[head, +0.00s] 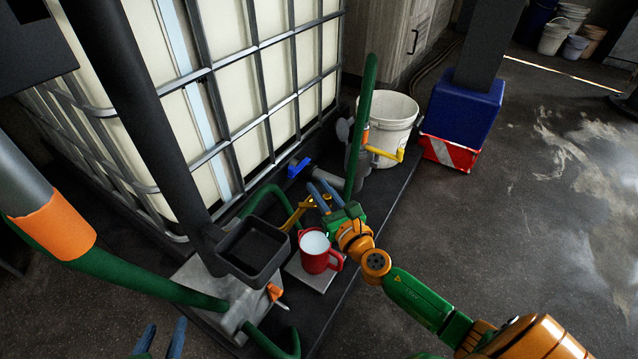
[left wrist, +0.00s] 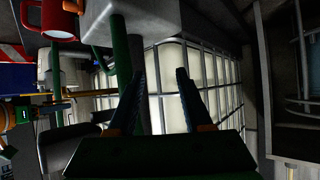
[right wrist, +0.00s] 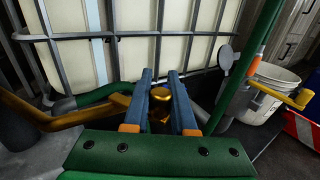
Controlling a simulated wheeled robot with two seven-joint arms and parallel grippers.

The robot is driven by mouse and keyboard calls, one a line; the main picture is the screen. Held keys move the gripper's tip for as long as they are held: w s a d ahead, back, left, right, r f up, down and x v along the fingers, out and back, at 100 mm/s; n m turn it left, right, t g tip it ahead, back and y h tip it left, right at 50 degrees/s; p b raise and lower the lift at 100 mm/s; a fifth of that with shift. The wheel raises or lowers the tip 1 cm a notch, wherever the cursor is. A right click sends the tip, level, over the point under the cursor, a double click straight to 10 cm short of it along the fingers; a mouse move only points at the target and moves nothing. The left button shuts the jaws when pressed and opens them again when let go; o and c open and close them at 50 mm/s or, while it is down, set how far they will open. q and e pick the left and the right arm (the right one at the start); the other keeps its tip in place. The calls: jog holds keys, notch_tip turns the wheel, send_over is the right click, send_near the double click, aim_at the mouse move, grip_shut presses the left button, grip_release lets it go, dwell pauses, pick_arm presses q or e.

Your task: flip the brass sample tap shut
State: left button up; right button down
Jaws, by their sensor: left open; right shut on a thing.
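The brass sample tap (head: 298,214) sits low in front of the white caged tank, above and behind a red jug (head: 317,252) holding something white. My right gripper (head: 326,193) is at the tap. In the right wrist view the fingers (right wrist: 160,100) are on either side of a brass knob-like part of the tap (right wrist: 160,94), shut on it. The exact contact is partly hidden by the fingers. My left gripper (head: 160,338) is at the bottom edge of the head view, away from the tap. It is open and empty in the left wrist view (left wrist: 160,95).
A grey box with a black tray (head: 252,250) stands left of the jug. A green hose (head: 361,125) rises behind my right gripper, near a white bucket (head: 392,125) and a yellow handle (head: 385,153). A blue valve (head: 300,168) sits on the tank. Open floor lies right.

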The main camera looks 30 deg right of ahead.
jog(key=shift+s+r+m+h+p, duration=0.1)
jog(key=shift+s+m+h+p, duration=0.2)
jog(key=shift+m+h+p, duration=0.35)
pick_arm(q)
jog(key=s+a+f+g+y, duration=0.1)
jog(key=s+a+f+g, duration=0.2)
jog(key=s+f+g, duration=0.5)
jog(key=shift+s+a+y+p, duration=0.2)
jog(key=shift+s+y+p, duration=0.15)
jog(key=shift+s, duration=1.75)
pick_arm(e)
jog(key=shift+s+a+m+g+h, duration=0.1)
jog(key=shift+s+m+g+h, duration=0.35)
jog(key=shift+m+h, duration=0.65)
jog(key=shift+s+a+m+g+h, duration=0.1)
jog(key=shift+s+m+g+h, duration=0.35)
jog(key=shift+h, duration=1.15)
jog(key=shift+s+a+m+g+h, duration=0.15)
jog(key=shift+m+g+h, duration=0.45)
jog(key=shift+m+h, duration=0.6)
jog(key=c, duration=0.7)
grip_release()
jog(key=shift+c, duration=0.2)
jog(key=shift+s, duration=0.1)
pick_arm(q)
jog(key=p+x, duration=0.1)
jog(key=x, duration=0.2)
jog(key=shift+f, duration=0.4)
pick_arm(e)
jog(key=v, duration=0.7)
